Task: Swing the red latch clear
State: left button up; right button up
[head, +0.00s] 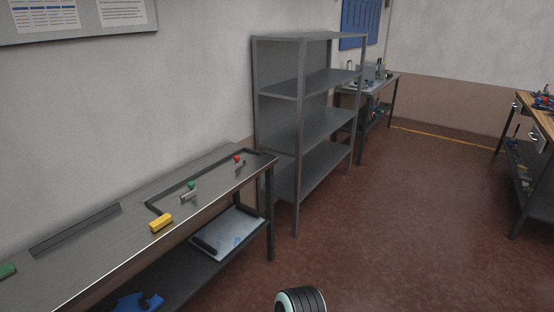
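A small red piece (237,158), possibly the red latch, is at the far end of the grey metal bench (110,240) on the left. A small grey part (240,166) sits just beside it. At this size I cannot tell how the red piece is fixed or which way it is turned. Neither of my grippers shows. Only a rounded black and white part of my own arm (301,300) shows at the bottom edge, well apart from the bench.
A green-topped part (191,184), a yellow block (161,223) and a green piece (7,270) are on the bench. A grey shelf unit (302,110) stands just beyond it. Another workbench (546,125) is at right. The red-brown floor (420,220) between is clear.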

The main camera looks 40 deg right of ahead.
aim_at(237, 158)
jog(key=z, duration=1.15)
jog(key=i+z, duration=0.15)
jog(key=i, duration=1.5)
